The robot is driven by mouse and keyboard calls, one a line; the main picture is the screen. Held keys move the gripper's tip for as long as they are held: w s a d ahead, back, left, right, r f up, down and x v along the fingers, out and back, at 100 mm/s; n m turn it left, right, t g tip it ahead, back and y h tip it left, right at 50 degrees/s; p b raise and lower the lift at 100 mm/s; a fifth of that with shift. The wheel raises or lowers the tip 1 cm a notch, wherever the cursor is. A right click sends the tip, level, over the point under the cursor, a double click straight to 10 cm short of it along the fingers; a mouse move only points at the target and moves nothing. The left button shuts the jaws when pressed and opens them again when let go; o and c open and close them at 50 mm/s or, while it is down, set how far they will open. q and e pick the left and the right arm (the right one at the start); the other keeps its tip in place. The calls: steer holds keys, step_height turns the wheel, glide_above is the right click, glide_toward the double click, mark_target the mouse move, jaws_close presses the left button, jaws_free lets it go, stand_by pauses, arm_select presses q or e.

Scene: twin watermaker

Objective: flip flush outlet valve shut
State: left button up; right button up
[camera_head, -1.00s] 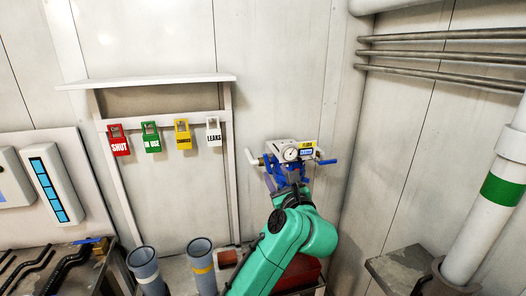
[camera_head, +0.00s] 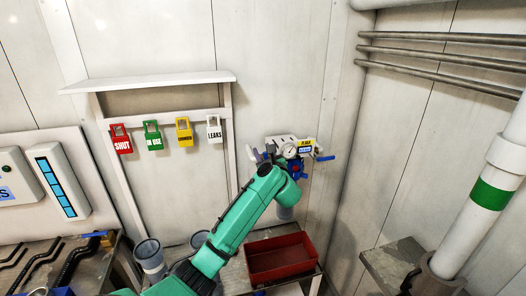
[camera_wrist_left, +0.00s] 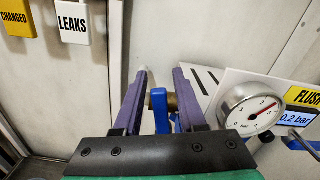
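The flush panel is a white block on the back wall with a round gauge (camera_head: 290,152), a yellow label (camera_head: 308,142) and a small display. A blue lever (camera_head: 325,158) sticks out on its right side. My left gripper (camera_head: 263,154) is at the panel's left side. In the left wrist view its two purple fingers (camera_wrist_left: 161,73) are apart, on either side of an upright blue handle (camera_wrist_left: 158,108) on a brass-coloured fitting. Gaps show between handle and fingers. The gauge (camera_wrist_left: 248,108) is just right of the fingers. My right gripper is out of view.
A rack (camera_head: 150,80) with red, green, yellow and white tags hangs left of the panel. A red tray (camera_head: 280,272) sits below it. Grey cylinders (camera_head: 147,256) stand at lower left. A white pipe with a green band (camera_head: 497,194) stands at right.

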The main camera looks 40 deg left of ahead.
arm_select(q)
jaws_close()
steer(key=shift+w+d+r+m+p, duration=0.2)
steer(key=shift+w+d+m+p, duration=0.1)
steer(key=shift+m+p, duration=0.65)
steer(key=shift+w+d+m+p, duration=0.1)
steer(key=shift+w+m+p, duration=0.05)
steer(key=shift+m+p, duration=0.25)
steer(key=shift+f+m, duration=0.1)
steer(key=shift+m, duration=0.15)
steer(key=shift+o, duration=1.6)
jaws_free()
